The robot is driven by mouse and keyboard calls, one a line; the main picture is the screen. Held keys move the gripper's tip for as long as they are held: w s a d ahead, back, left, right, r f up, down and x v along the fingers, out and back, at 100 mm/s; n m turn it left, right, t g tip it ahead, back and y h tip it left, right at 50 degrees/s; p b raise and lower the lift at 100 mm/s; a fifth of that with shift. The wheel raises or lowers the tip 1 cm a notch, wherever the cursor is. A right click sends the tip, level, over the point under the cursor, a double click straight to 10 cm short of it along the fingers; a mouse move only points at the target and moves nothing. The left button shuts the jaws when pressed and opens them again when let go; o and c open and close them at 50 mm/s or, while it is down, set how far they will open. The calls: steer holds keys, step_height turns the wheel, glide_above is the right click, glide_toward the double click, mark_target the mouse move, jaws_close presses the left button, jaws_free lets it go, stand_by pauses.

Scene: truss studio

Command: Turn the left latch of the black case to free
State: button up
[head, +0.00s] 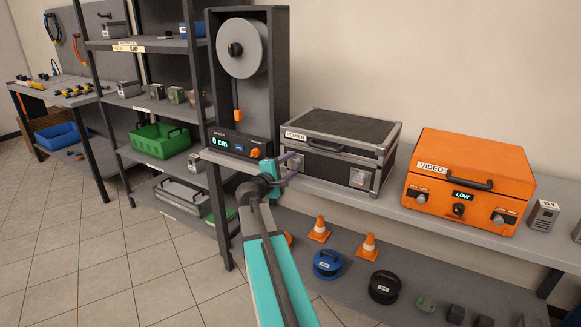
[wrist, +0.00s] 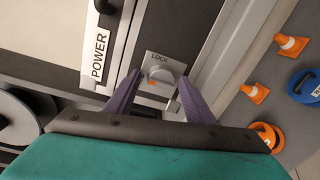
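The black case (head: 345,128), labelled POWER, stands closed on the grey shelf. Its left latch (wrist: 161,70) is a silver plate with a round knob and the word LOCK in the wrist view. A small orange mark shows on the knob's lower left side. My gripper (wrist: 159,84) is open, with one purple finger on each side of the knob's lower part. I cannot tell whether either finger touches it. In the head view my gripper (head: 289,163) is at the case's front left and partly covers that latch. The right latch (head: 360,178) is clear of it.
An orange VIDEO case (head: 470,180) stands to the right on the same shelf. A spool machine (head: 238,143) reading 0 cm stands close on the left. Traffic cones (head: 319,229) and cable reels (head: 328,264) sit on the lower shelf. The tiled floor at left is clear.

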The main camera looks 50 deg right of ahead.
steer(key=shift+a, duration=0.1)
stand_by(0.3)
steer(key=v, duration=1.3)
steer(key=shift+a, duration=0.3)
